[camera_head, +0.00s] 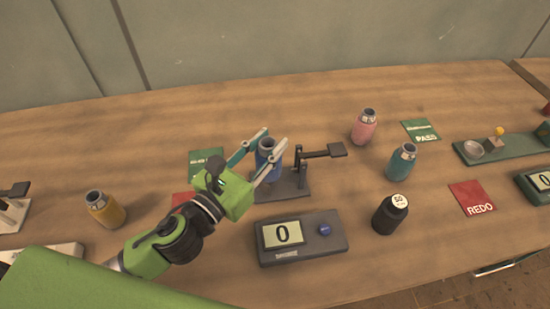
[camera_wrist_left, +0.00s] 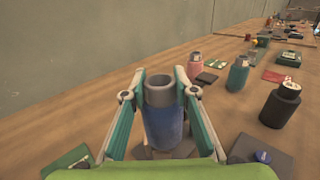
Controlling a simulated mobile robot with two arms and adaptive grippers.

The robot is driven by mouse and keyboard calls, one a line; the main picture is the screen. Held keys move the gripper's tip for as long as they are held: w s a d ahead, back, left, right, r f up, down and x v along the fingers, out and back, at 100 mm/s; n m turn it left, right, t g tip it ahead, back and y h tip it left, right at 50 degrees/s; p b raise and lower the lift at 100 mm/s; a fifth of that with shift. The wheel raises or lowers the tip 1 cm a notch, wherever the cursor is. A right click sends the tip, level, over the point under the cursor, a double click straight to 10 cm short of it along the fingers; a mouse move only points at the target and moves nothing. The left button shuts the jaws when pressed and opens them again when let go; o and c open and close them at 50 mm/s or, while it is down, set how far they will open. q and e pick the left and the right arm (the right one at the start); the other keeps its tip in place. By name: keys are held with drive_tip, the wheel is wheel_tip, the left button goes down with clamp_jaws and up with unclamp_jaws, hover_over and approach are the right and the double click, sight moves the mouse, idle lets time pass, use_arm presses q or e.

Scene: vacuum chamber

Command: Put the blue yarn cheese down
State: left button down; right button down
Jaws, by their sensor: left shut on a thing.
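The blue yarn cheese (camera_head: 267,158) is a blue cylinder with a grey tube showing at its top. My left gripper (camera_head: 272,143) is shut on it, one finger on each side. In the left wrist view the blue yarn cheese (camera_wrist_left: 162,115) stands upright between the two fingers (camera_wrist_left: 160,98). It is over or on the dark base (camera_head: 290,188) of a small stand with an arm and a flat pad; I cannot tell whether it touches the base. My right gripper is not in view.
A display box (camera_head: 300,238) reading 0 lies in front. A black weight (camera_head: 390,213), teal cheese (camera_head: 401,162) and pink cheese (camera_head: 364,127) stand to the right; a yellow one (camera_head: 104,209) stands left. Green PASS (camera_head: 421,131) and red REDO (camera_head: 472,198) cards lie right.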

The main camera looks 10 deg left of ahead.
use_arm(q)
drive_tip(key=shift+w+d+f, duration=0.2)
drive_tip(key=shift+w+f, duration=0.3)
drive_tip(key=shift+f, duration=0.1)
drive_tip(key=shift+w+d+f, duration=0.2)
drive_tip(key=shift+w+f, duration=0.3)
drive_tip(key=shift+f, duration=0.1)
drive_tip(key=shift+w+d+f+b, duration=0.15)
drive_tip(key=shift+f+b, duration=0.4)
drive_tip(key=shift+f, duration=1.2)
drive_tip(key=shift+f, duration=0.2)
drive_tip(key=c, duration=1.6)
unclamp_jaws()
